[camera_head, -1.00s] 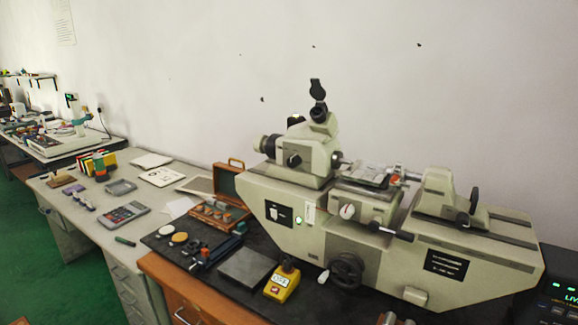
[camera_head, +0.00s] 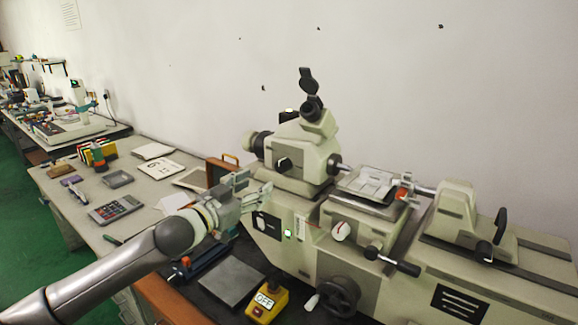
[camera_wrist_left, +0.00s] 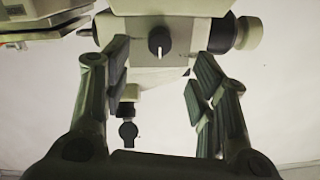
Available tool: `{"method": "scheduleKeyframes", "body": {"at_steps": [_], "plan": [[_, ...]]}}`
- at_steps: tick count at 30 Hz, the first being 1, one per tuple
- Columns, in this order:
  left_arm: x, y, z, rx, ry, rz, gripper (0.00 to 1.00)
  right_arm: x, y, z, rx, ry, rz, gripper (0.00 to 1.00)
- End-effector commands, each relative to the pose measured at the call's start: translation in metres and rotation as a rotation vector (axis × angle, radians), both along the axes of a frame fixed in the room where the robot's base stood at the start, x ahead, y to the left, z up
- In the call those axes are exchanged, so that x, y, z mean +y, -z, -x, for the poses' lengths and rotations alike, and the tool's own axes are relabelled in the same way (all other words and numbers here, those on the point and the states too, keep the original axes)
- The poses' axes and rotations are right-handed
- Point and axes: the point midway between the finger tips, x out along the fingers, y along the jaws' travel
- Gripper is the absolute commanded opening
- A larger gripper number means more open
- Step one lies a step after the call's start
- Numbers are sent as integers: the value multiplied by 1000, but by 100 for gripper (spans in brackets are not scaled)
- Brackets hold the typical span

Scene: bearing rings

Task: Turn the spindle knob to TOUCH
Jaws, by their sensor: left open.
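A black knob (camera_head: 284,164) with a pale pointer line is on the front of the cream measuring machine's upper housing (camera_head: 308,160). The knob also shows in the left wrist view (camera_wrist_left: 159,42), above centre and between the fingers. I cannot read a TOUCH mark near it. My left gripper (camera_head: 257,187) is open and empty. It is to the left of and slightly below the knob in the head view, apart from it. Its spread fingers frame the housing in the left wrist view. My right gripper is not in view.
A red-and-white dial (camera_head: 340,230) and a black handwheel (camera_head: 340,296) are on the machine's front. The yellow switch box (camera_head: 268,302) and a grey plate (camera_head: 231,281) are on the bench below. A wooden case (camera_head: 222,166) is behind my gripper.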

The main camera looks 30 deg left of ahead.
Motion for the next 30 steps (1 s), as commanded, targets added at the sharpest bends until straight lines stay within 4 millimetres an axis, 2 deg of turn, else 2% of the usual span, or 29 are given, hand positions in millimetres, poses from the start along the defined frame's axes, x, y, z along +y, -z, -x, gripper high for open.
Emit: {"method": "scheduleKeyframes", "body": {"at_steps": [3,9,12,16,22,26,30], "plan": [[0,-3,-4,-4,1,1,53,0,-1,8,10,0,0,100],[0,-3,-17,-4,0,3,53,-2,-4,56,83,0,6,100],[-1,-4,-26,-5,1,1,53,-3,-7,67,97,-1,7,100],[-1,-3,-38,-3,-1,2,53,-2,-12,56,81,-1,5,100],[-2,-3,-58,-3,0,1,53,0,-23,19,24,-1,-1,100],[-3,-3,-72,-3,-1,3,53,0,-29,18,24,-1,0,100],[-4,-3,-87,-2,-1,1,53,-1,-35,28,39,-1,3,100]]}}
